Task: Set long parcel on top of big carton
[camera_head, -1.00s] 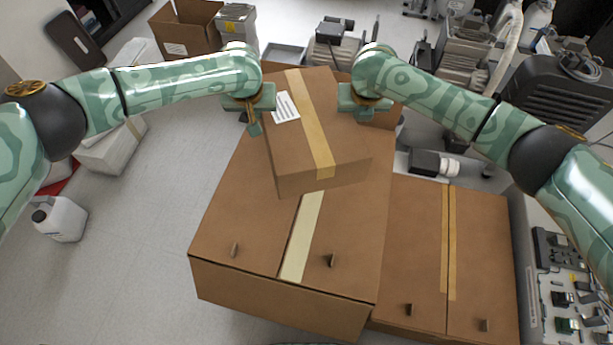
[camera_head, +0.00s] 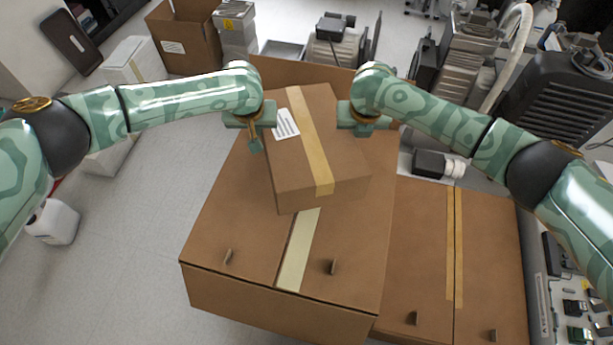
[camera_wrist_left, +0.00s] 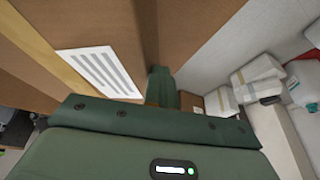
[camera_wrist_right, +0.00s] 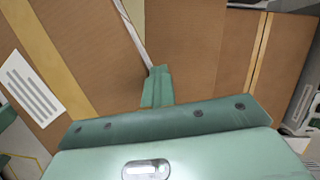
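The long parcel (camera_head: 345,183) is a brown box with a tan tape strip and a white label. It lies over the far part of the big carton's top (camera_head: 240,225), and I cannot tell whether its underside fully touches. My left gripper (camera_head: 255,142) is at the parcel's left side and my right gripper (camera_head: 362,128) at its right side. In the left wrist view the closed fingers (camera_wrist_left: 162,88) stand beside the parcel's labelled top (camera_wrist_left: 100,70). In the right wrist view the closed fingers (camera_wrist_right: 156,88) are by its edge. Contact is unclear. Neither gripper has anything between its fingers.
A lower taped carton (camera_head: 425,260) stands at the right of the big carton. An open box (camera_head: 185,40) and compressors (camera_head: 470,50) are behind. A white canister (camera_head: 52,222) stands on the floor at left. The big carton's near top is clear.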

